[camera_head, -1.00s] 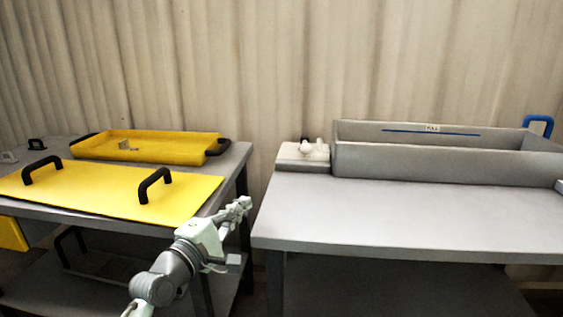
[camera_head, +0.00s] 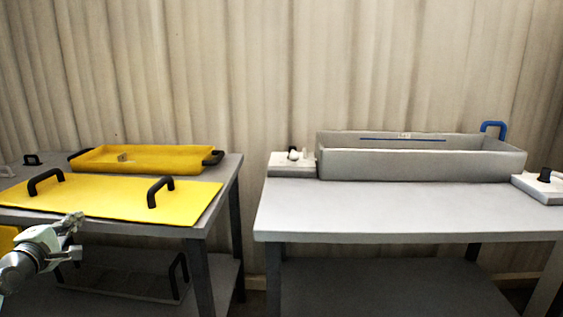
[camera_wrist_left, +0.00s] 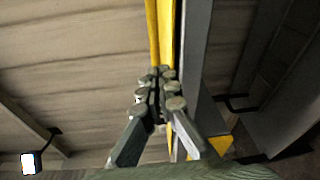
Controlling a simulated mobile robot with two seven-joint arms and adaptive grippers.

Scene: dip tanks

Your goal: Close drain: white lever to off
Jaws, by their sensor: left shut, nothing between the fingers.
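In the head view a white control box (camera_head: 283,169) with a small white knob or lever and a black part on top stands at the left end of the grey tank (camera_head: 420,165). Another white box (camera_head: 541,187) with a black knob stands at the tank's right end. Which way either lever points is too small to tell. My left gripper (camera_head: 75,222) is at the lower left, by the front edge of the left table, far from both boxes. In the left wrist view its fingers (camera_wrist_left: 157,92) are shut and empty. My right gripper is not in view.
The left table holds a yellow lid (camera_head: 110,201) with black handles and a yellow tray (camera_head: 150,159). A wire basket (camera_head: 120,280) is on its lower shelf. The right table's top (camera_head: 400,207) is clear in front of the tank. A gap separates the tables.

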